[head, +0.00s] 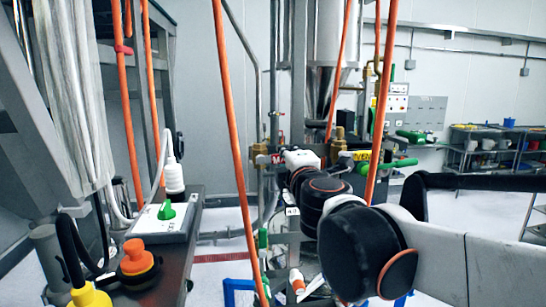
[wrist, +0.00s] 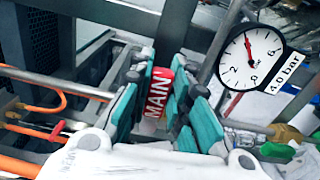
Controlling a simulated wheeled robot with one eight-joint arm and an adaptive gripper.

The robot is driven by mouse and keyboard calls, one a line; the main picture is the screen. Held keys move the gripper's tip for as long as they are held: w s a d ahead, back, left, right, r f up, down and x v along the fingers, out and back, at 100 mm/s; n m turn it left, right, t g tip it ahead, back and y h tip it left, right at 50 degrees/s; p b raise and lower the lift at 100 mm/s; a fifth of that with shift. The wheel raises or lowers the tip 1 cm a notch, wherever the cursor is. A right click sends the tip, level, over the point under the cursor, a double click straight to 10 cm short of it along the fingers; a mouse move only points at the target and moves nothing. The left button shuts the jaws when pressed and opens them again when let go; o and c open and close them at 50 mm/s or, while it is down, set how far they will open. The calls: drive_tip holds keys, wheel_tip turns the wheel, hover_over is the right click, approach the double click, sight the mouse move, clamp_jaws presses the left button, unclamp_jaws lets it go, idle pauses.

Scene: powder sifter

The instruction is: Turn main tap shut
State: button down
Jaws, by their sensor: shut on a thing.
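The main tap's red handle (wrist: 158,92), with white "MAIN" lettering, sits between the two teal finger pads of my gripper (wrist: 157,100) in the wrist view. The gripper is shut on it, with a pad against each side. In the head view, a piece of red with a white "M" (head: 277,158) shows just left of my gripper (head: 298,158). My arm comes in from the right and hides much of the pipework behind. The valve body under the handle is hidden by the fingers.
A pressure gauge (wrist: 250,60) labelled "4.0 bar" stands right of the fingers. A green-handled valve (head: 400,163) with a yellow label is close to my arm. Orange hoses (head: 235,150) hang in front.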

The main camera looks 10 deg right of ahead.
drive_tip(key=shift+f+m, duration=0.3)
drive_tip(key=shift+m, duration=0.1)
drive_tip(key=c, duration=1.5)
unclamp_jaws()
drive_tip(key=shift+s, duration=6.05)
